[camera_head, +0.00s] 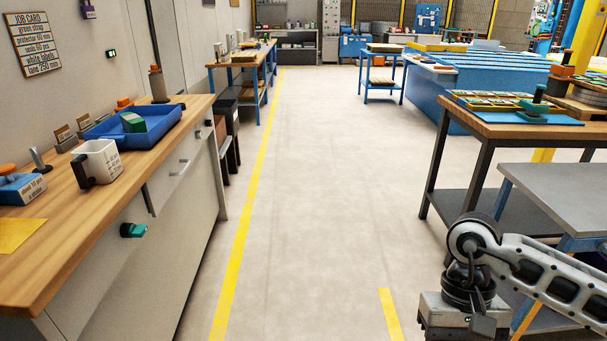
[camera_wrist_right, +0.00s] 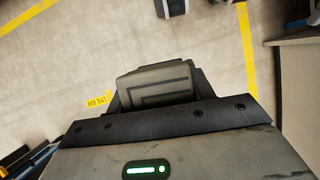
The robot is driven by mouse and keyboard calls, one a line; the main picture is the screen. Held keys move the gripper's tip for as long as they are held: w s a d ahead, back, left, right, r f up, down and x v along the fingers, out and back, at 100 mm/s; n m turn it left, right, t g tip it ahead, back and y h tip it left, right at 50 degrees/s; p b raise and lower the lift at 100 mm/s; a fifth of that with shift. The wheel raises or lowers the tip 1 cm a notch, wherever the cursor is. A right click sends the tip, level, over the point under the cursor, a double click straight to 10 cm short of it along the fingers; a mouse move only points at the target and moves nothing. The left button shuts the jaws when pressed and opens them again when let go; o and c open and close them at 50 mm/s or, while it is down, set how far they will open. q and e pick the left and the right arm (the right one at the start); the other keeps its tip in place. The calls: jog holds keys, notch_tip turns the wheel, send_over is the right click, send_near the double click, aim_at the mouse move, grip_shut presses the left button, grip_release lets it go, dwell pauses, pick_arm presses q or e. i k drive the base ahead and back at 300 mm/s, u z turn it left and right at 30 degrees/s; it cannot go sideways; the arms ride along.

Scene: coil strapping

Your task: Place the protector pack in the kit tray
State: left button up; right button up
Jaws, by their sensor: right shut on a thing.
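A blue tray (camera_head: 162,128), likely the kit tray, sits on the wooden bench at the left. A green-and-white item (camera_head: 133,122) lies in it. My right gripper shows at the lower right of the head view, its fingertips out of sight there. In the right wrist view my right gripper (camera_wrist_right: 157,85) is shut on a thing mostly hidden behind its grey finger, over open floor. I cannot make out whether that thing is the protector pack. The gripper is well apart from the blue tray. My left gripper is not in view.
A white mug (camera_head: 103,162) stands before the tray on the bench (camera_head: 62,222). A teal knob (camera_head: 133,230) sticks out of the bench front. A dark-legged table (camera_head: 515,130) and a grey-topped table (camera_head: 560,190) stand at right. The aisle between is clear.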

aim_at(157, 121)
jog(key=i, duration=2.85)
jog(key=u, duration=2.9)
